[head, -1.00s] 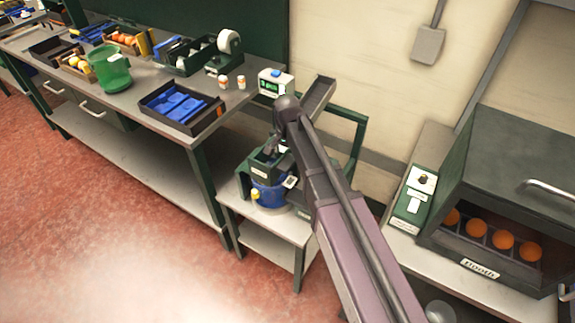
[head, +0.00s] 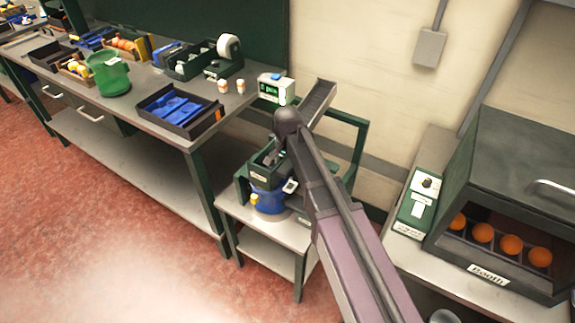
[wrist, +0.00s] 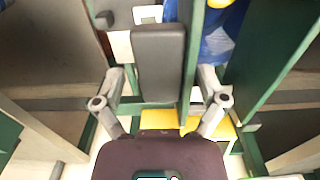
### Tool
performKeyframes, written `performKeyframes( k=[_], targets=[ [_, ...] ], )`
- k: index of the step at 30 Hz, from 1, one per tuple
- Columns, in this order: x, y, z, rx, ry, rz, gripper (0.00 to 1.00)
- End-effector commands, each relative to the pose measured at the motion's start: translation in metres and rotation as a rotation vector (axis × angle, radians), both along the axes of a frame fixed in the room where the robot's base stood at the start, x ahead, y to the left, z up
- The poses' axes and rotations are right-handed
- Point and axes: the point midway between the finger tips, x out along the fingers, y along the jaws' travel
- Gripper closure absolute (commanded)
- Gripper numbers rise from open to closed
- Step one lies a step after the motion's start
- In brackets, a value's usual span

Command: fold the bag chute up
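The green bagging stand (head: 243,188) is on a small table, with a blue bag or bucket (head: 268,200) in it. A sloping dark grey trough (head: 320,98) rises behind it to the right; I cannot tell if this is the bag chute. My gripper (head: 272,158) is at the top of the stand, mostly hidden by my arm. In the wrist view my gripper (wrist: 160,98) has its fingers spread wide, one on each side of a dark grey slab (wrist: 158,62). The slab may be part of the chute. No finger clearly touches it.
A small display (head: 272,90) stands behind the stand. The workbench (head: 150,130) on the left holds trays and a green bucket (head: 110,75). At right are a control box (head: 415,207) and a dark booth (head: 500,200) with oranges. A green frame (head: 362,140) rises beside the stand.

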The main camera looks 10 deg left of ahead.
Motion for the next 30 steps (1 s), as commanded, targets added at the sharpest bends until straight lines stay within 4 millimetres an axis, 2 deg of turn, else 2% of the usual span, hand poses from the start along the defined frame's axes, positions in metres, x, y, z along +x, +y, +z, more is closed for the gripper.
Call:
performKeyframes(
  k=[1,7,30],
  targets=[
    [0.000,0.000,0.000,0.000,0.000,0.000,0.31],
    [0.000,-0.001,0.000,-0.002,0.001,0.000,0.90],
    [0.001,0.003,0.012,-0.007,0.001,-0.001,0.91]
  ],
)
